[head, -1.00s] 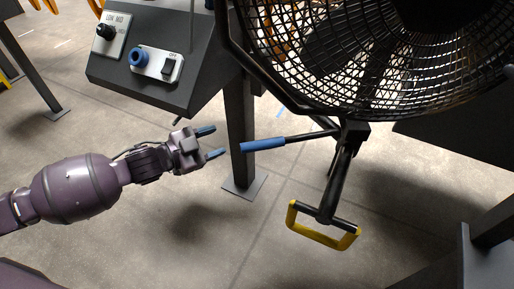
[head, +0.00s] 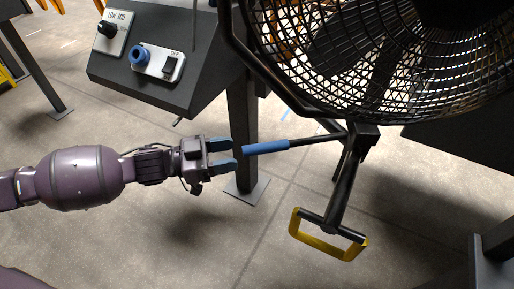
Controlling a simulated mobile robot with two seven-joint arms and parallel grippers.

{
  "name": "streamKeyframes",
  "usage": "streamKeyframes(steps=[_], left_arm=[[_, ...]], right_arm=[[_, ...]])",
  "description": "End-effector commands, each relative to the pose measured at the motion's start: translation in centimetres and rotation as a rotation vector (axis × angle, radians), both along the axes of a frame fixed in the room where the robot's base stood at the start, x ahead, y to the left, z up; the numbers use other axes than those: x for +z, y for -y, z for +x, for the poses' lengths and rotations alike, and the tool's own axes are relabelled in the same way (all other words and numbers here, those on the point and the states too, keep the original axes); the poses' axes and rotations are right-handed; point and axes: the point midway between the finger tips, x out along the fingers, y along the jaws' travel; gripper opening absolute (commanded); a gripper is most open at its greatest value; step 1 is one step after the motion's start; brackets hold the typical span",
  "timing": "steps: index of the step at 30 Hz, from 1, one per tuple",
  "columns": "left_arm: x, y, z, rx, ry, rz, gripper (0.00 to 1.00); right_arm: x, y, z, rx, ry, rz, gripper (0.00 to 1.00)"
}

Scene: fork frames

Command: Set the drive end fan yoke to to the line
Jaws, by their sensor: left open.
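A large black caged fan (head: 385,60) fills the upper right of the head view, held in a dark yoke (head: 237,50). A lever with a blue grip (head: 266,147) reaches left from the joint under the fan. A black stem below ends in a yellow U-shaped handle (head: 326,248). My left gripper (head: 230,154) is open, its blue fingertips pointing right at the free end of the blue grip. I cannot tell whether they touch it. The line is not clearly identifiable. My right gripper is not in view.
A dark console (head: 150,92) with a knob (head: 107,29), a blue round button (head: 139,57) and a rocker switch (head: 172,67) stands above my left arm. Its post (head: 243,115) runs down behind the gripper to a floor plate. The floor below is open.

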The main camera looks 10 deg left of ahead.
Motion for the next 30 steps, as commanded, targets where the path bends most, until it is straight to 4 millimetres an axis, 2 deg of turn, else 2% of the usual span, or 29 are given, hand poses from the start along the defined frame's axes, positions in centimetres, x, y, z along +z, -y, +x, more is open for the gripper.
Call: streamKeyframes(steps=[6, 12, 18, 26, 30], left_arm=[[-0.2, 3.5, 1.7, 0.000, -0.001, -0.002, 0.52], [-0.1, 5.5, 2.8, 0.000, -0.001, 0.000, 0.52], [0.0, 6.3, 3.2, 0.002, 0.000, 0.001, 0.52], [0.0, 6.4, 3.2, 0.002, 0.001, 0.001, 0.52], [0.0, 6.4, 3.2, 0.002, 0.001, 0.001, 0.30]], right_arm=[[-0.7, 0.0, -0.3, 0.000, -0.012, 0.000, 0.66], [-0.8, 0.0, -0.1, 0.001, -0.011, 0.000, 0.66], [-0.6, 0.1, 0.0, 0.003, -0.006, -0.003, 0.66], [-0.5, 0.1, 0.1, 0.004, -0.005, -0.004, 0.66], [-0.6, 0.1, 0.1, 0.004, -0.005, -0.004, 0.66]])
